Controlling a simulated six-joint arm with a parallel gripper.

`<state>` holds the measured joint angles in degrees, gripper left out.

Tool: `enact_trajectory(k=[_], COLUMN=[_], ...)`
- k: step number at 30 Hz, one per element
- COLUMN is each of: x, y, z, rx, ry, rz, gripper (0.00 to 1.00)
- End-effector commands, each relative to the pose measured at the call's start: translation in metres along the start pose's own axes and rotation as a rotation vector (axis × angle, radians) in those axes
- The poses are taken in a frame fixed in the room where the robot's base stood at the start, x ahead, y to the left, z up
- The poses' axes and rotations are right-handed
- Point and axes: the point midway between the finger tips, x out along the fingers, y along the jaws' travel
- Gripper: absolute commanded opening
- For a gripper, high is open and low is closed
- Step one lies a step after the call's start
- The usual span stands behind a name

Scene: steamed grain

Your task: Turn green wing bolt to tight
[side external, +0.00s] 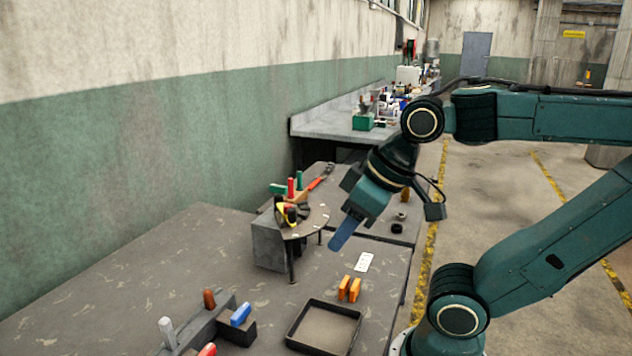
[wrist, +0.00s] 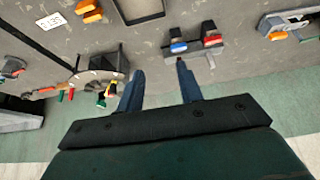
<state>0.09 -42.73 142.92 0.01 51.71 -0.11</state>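Two green handle-like pieces are on the small raised round-topped stand in the side external view: one upright (side external: 300,180), one lying flat (side external: 277,188). A red upright piece (side external: 291,188) is between them. I cannot tell which green piece is the wing bolt, or how tight it is. Small green pieces (wrist: 60,96) also show at the left of the wrist view. My gripper (side external: 340,240) hangs tilted in the air to the right of the stand, apart from the green pieces. In the wrist view its two blue fingers (wrist: 160,72) are spread with nothing between them.
The stand (side external: 309,222) also holds a yellow-and-black object (side external: 289,212) and a red-handled tool (side external: 319,179). A grey fixture with coloured handles (side external: 203,333), a black tray (side external: 354,340), orange blocks (side external: 344,288) and a white card (side external: 364,262) are on the bench. The bench's left part is clear.

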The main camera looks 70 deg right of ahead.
Motion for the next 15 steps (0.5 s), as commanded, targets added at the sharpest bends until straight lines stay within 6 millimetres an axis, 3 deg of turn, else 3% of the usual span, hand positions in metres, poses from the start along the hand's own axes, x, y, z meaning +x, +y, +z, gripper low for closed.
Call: enact_trajectory(k=[8,15], x=[-0.009,-0.019], y=[0.007,0.025], z=[-0.029,-0.083], rx=[-0.001,-0.005], ry=[-0.032,-0.091], rz=[0.016,0.04], gripper=[0.36,0.36])
